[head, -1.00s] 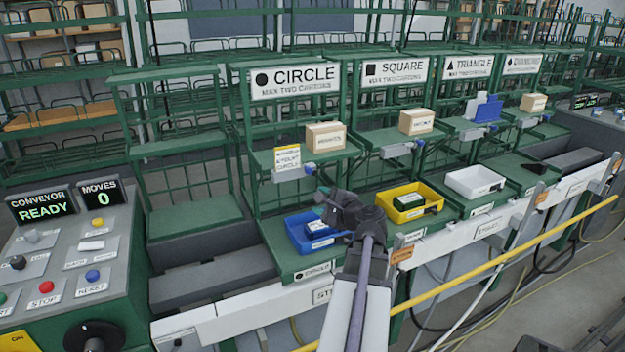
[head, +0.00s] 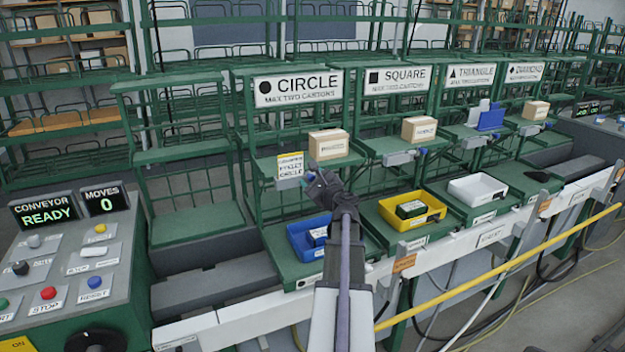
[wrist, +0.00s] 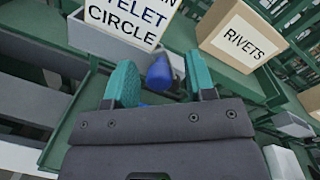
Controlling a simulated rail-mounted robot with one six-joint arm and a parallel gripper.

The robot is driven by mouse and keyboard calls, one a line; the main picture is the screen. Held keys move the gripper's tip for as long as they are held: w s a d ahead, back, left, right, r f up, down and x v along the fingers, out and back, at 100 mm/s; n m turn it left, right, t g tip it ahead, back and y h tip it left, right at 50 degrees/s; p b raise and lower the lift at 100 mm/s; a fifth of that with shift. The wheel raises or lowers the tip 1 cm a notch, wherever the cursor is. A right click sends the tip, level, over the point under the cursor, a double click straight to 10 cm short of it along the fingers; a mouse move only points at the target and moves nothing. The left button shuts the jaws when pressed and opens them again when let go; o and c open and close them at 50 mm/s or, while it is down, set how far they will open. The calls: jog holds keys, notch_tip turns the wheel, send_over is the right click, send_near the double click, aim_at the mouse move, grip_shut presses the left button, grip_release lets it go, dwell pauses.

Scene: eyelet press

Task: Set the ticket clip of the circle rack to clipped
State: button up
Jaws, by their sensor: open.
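The circle rack stands under the CIRCLE sign (head: 298,87). A white and yellow ticket (head: 290,168) hangs at its shelf front; in the wrist view the ticket (wrist: 122,20) shows at the top, reading "CIRCLE". My gripper (head: 313,173) is just right of the ticket in the head view and hides the clip there. In the wrist view my gripper (wrist: 161,82) is open, its two teal fingers apart. The clip's blue knob (wrist: 160,73) shows between the fingertips, with a gap to each finger. I cannot tell whether the clip is clipped.
A carton (head: 329,144) sits on the circle shelf, close right of my gripper; it reads "RIVETS" in the wrist view (wrist: 242,37). A blue bin (head: 301,238) is below and a yellow bin (head: 413,209) stands to the right. The control panel (head: 75,270) is at far left.

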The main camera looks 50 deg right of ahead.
jog(key=shift+c, duration=0.5)
jog(key=c, duration=0.8)
jog(key=n, duration=0.2)
jog(key=shift+w+a+f+n, duration=0.1)
jog(key=shift+a+f+n, duration=0.15)
jog(key=shift+f+n, duration=0.15)
jog(key=o, duration=0.9)
jog(key=v, duration=1)
jog(key=shift+s+r, duration=0.2)
jog(key=shift+s, duration=0.15)
